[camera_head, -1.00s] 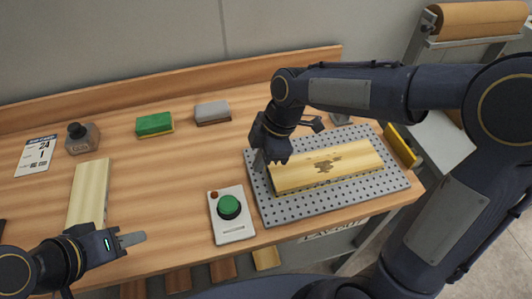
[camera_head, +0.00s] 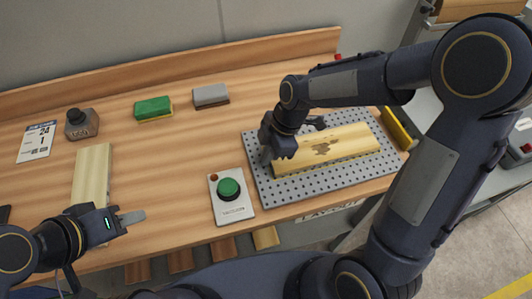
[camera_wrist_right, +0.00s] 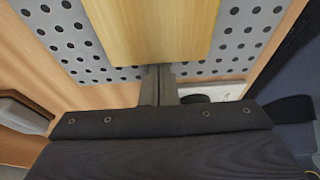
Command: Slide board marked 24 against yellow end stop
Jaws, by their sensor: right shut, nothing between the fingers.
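A pale wooden board (camera_head: 335,147) with a dark blotch on top lies on the grey perforated plate (camera_head: 290,191); no number can be read on it. The yellow end stop (camera_head: 397,130) stands at the plate's right edge, just beyond the board's right end; a small gap seems to show. My right gripper (camera_head: 265,156) is shut and empty at the board's left end. In the right wrist view its fingertips (camera_wrist_right: 158,72) meet the end of the board (camera_wrist_right: 152,30); contact seems likely. My left gripper (camera_head: 140,217) hangs near the table's front left; its finger opening is unclear.
A control box with a green button (camera_head: 229,188) stands left of the plate.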

